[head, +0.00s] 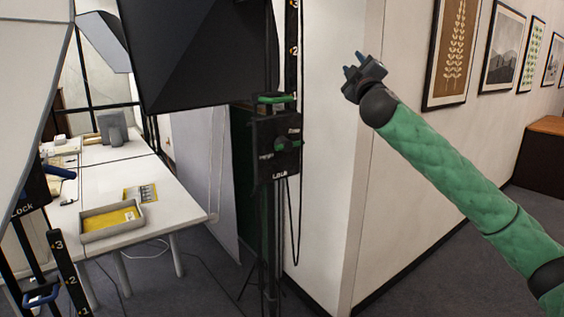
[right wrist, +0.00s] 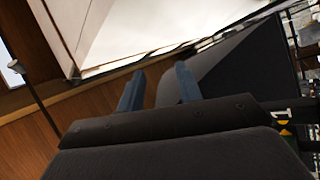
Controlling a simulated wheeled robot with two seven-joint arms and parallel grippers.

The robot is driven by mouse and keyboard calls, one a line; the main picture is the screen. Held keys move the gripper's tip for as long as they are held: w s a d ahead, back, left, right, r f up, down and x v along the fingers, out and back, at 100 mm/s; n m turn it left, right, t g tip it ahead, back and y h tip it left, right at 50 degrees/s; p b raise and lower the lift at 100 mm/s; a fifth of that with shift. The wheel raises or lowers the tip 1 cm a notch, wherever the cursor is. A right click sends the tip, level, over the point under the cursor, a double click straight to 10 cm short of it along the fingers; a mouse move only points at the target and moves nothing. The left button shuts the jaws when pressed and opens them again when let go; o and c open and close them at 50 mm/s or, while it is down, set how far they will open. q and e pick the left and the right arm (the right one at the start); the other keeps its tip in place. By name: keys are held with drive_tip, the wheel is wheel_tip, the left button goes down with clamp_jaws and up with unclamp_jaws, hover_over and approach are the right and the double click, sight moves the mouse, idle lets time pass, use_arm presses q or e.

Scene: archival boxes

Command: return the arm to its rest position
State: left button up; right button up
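My right arm, in a green sleeve, comes in from the right in the head view and reaches up and to the left. My right gripper (head: 354,72) is raised in front of the pale wall corner. Its two blue fingers stand apart with nothing between them. The right wrist view shows the same gripper (right wrist: 160,88) open and empty, with wood and dark panels beyond it. My left gripper is not in the head view.
A white table (head: 165,190) at the left holds a grey tray (head: 112,222) with a yellow bottom. A black stand (head: 276,145) with a green handle and a dark softbox (head: 195,50) stand left of the gripper. Framed pictures (head: 450,50) hang on the right wall.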

drive_tip(key=s+f+m+g+h, duration=0.25)
drive_tip(key=f+m+g, duration=0.2)
drive_tip(key=f, duration=1.75)
drive_tip(key=s+f+m+g+h, duration=0.1)
drive_tip(key=s+f+m+g, duration=0.4)
drive_tip(key=f, duration=1.8)
drive_tip(key=s+f+g, duration=0.3)
drive_tip(key=s+f, duration=0.4)
drive_tip(key=f, duration=0.5)
drive_tip(key=s+f+g, duration=0.3)
drive_tip(key=s+f, duration=0.3)
drive_tip(key=f, duration=0.7)
drive_tip(key=s+a+f+g, duration=0.1)
drive_tip(key=s+f+g, duration=0.1)
drive_tip(key=s+f, duration=0.6)
drive_tip(key=s+a+f+m+g+y, duration=0.1)
drive_tip(key=s+f+g, duration=0.1)
drive_tip(key=s+f, duration=0.7)
drive_tip(key=s+a+f+m+g, duration=0.1)
drive_tip(key=s+f, duration=0.8)
drive_tip(key=s, duration=1.1)
drive_tip(key=shift+s+f+g+y, duration=0.2)
drive_tip(key=shift+s+g+y, duration=0.15)
drive_tip(key=shift+g, duration=0.4)
drive_tip(key=shift+w+a, duration=0.1)
